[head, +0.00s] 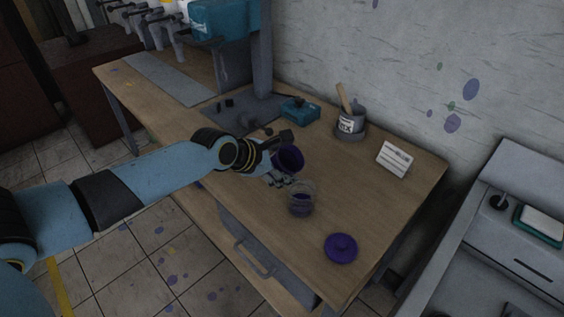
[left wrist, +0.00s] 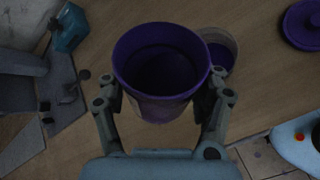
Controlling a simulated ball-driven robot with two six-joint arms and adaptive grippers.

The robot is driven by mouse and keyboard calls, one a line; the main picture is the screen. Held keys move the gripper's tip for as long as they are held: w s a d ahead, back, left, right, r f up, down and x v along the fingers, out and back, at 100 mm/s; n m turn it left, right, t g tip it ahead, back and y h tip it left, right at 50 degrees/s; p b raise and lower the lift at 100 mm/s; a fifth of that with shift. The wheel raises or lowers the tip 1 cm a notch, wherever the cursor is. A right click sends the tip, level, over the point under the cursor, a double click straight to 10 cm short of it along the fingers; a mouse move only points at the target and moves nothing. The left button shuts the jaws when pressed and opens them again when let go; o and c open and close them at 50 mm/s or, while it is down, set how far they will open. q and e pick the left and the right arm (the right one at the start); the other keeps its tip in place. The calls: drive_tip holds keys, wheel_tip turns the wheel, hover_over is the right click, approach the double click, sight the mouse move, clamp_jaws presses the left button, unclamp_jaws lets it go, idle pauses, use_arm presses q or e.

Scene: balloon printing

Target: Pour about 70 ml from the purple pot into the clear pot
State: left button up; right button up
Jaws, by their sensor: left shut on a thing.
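The purple pot (head: 291,159) is held in my left gripper (head: 282,157), above the worktable and just behind the clear pot. It looks tilted, with its open mouth showing; in the left wrist view the pot (left wrist: 158,105) sits between both fingers and its inside is dark purple. The clear pot (head: 301,203) stands upright on the table with some purple liquid low inside. In the left wrist view the clear pot (left wrist: 233,45) is partly hidden behind the purple pot. I see no stream of liquid between them. My right gripper is not in view.
A purple lid (head: 341,248) lies near the table's front right. A grey cup with a wooden stick (head: 351,122), a small card (head: 395,159) and a teal box (head: 300,110) stand toward the wall. A machine stand (head: 245,110) is at the back left. The table's right part (head: 375,205) is clear.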

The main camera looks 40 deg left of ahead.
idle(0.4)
use_arm(q)
drive_tip(key=shift+m+y, duration=0.4)
drive_tip(key=shift+y, duration=0.1)
drive_tip(key=shift+g+y, duration=0.3)
drive_tip(key=shift+m+y, duration=0.3)
